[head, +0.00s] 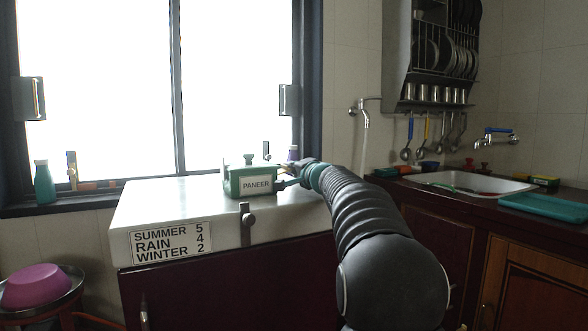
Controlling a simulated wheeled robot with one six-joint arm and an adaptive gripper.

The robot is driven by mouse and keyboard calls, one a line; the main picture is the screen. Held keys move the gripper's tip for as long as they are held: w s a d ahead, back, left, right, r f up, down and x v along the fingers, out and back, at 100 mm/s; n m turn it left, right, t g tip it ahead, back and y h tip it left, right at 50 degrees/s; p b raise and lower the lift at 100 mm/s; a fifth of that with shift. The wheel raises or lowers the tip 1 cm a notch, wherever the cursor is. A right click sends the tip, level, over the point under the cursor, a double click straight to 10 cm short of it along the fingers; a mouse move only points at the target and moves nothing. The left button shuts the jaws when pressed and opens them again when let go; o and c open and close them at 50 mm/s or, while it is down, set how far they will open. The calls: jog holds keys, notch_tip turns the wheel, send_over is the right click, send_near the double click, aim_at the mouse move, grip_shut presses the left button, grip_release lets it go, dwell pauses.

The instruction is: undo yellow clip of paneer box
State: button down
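The paneer box (235,188) is a small green box with a white label reading PANEER on its front. It stands on the white top (175,205) of the dark red cabinet, below the window. A dark knob sticks up above the box. I cannot make out a yellow clip on it at this size. My gripper (283,185) is at the right side of the box, very close to it. Its fingers are small and dark here, so I cannot tell whether they touch the box or are open or shut. My arm comes in from the lower right.
A sign with SUMMER, RAIN and WINTER numbers (171,243) and a grey latch (246,222) are on the white front edge. A green bottle (44,183) stands on the sill. A sink (465,183) and teal tray (545,207) are at right. The white top's left part is clear.

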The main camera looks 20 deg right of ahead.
jog(key=shift+f+m+b, duration=0.4)
jog(key=shift+m+b, duration=0.1)
jog(key=shift+b, duration=0.05)
jog(key=shift+d+f+m+b, duration=0.1)
jog(key=shift+f+m+b, duration=0.35)
jog(key=shift+m, duration=0.45)
jog(key=shift+r, duration=0.15)
jog(key=c, duration=1.3)
grip_release()
jog(key=shift+c, duration=0.2)
jog(key=shift+s, duration=0.15)
jog(key=s, duration=1.1)
jog(key=shift+s+d, duration=0.2)
jog(key=shift+s, duration=0.15)
